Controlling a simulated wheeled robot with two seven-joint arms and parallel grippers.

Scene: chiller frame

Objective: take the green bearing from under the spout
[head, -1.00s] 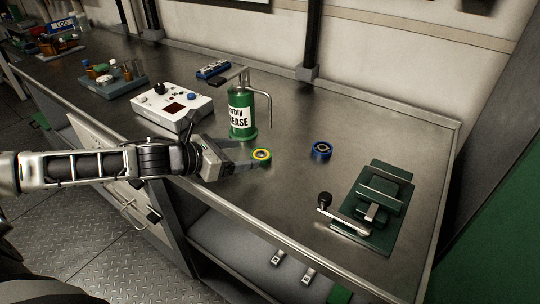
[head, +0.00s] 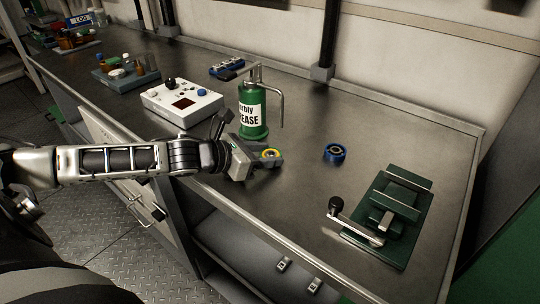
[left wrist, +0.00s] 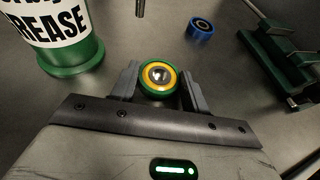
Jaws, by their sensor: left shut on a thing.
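The green bearing (left wrist: 158,78), a green ring with a yellow inner ring, sits between the fingers of my left gripper (left wrist: 160,88) in the left wrist view. The gripper is shut on it. In the head view the bearing (head: 270,154) shows between the fingers of the left gripper (head: 266,157), low over the bench near its front edge. The green grease dispenser (head: 252,115) stands just behind it, with its spout (head: 281,103) on the right side. I cannot tell whether the bearing touches the bench. My right gripper is not in view.
A blue bearing (head: 334,153) lies on the bench to the right. A green vise-like press with a crank (head: 388,215) stands at the right front. A white control box (head: 183,103) is left of the dispenser. Bare bench lies between the blue bearing and the front edge.

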